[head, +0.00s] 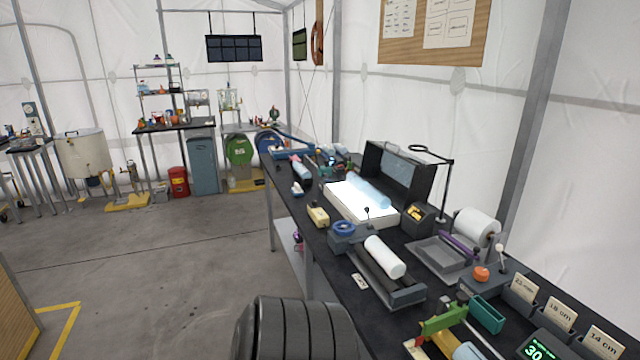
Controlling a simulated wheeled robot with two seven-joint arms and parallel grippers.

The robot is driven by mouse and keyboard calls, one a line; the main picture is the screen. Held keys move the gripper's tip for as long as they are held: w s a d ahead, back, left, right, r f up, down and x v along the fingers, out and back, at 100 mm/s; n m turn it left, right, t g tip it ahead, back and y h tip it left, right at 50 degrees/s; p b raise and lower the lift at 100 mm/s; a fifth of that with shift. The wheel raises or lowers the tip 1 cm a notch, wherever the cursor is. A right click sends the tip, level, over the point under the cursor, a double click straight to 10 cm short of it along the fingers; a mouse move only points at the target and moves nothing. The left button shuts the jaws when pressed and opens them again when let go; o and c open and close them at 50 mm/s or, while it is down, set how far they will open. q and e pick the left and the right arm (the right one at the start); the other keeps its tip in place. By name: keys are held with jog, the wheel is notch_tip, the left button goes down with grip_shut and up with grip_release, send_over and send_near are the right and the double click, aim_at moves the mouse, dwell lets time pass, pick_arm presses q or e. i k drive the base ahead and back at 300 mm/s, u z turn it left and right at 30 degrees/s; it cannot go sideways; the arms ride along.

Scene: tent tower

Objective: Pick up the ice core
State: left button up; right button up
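A pale blue translucent cylinder (368,190), which looks like an ice core, lies on a glowing white light panel (345,203) on the long black bench. A white cylinder (385,257) lies in a dark cradle (398,292) nearer on the same bench. I cannot tell for sure which of the two is the ice core. A smaller pale blue piece (303,172) lies farther back. Neither of my grippers is in view. A dark ribbed rounded part at the bottom centre, perhaps mine, stands in front of the bench edge.
A black open case (400,172) and a thin lamp (443,185) stand behind the light panel. A grey tray (440,254), a white roll (477,226) and a green-handled tool (443,322) crowd the near bench.

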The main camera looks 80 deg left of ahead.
aim_at(354, 179)
jog(key=u, duration=2.35)
